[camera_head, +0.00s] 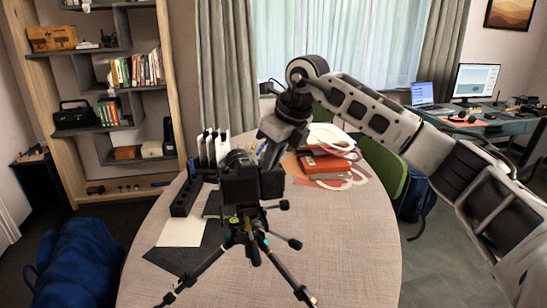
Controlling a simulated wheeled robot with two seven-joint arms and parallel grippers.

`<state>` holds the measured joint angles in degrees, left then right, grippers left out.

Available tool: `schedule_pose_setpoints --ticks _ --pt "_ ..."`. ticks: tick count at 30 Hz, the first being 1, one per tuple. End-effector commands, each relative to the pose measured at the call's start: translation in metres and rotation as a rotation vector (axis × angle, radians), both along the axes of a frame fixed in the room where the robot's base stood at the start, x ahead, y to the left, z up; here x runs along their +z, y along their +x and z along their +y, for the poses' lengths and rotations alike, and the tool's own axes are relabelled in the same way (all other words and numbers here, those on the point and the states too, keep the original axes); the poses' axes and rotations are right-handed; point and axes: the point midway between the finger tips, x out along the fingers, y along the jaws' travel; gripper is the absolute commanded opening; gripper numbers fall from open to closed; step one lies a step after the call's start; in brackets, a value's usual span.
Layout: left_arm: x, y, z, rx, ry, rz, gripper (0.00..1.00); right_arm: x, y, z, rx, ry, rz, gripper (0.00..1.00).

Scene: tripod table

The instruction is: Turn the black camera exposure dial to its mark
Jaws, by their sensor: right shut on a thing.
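The black camera (240,186) sits upright on a black tripod (256,242) standing on the round table. My right gripper (268,156) reaches down from the upper right to the top right of the camera. Its fingers are shut at the camera's top, where the exposure dial would be. The dial itself is hidden by the fingers and is too small to make out, so its angle and mark cannot be read. My left gripper is out of view.
The round grey table (340,250) holds a black rack (186,196) with white items, a beige sheet (182,226) on a dark mat, and red books (326,164) with white cables at the back. The table's front right is clear. A blue bag (80,265) lies at left.

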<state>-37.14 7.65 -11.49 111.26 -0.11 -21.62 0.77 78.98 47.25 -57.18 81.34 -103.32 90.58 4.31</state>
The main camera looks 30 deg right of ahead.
Motion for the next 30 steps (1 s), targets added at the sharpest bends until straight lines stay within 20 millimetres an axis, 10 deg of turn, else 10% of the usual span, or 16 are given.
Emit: schedule_pose_setpoints --ticks 30 --pt "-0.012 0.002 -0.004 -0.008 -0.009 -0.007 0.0 0.001 0.001 0.011 -0.935 -0.004 0.0 0.0"
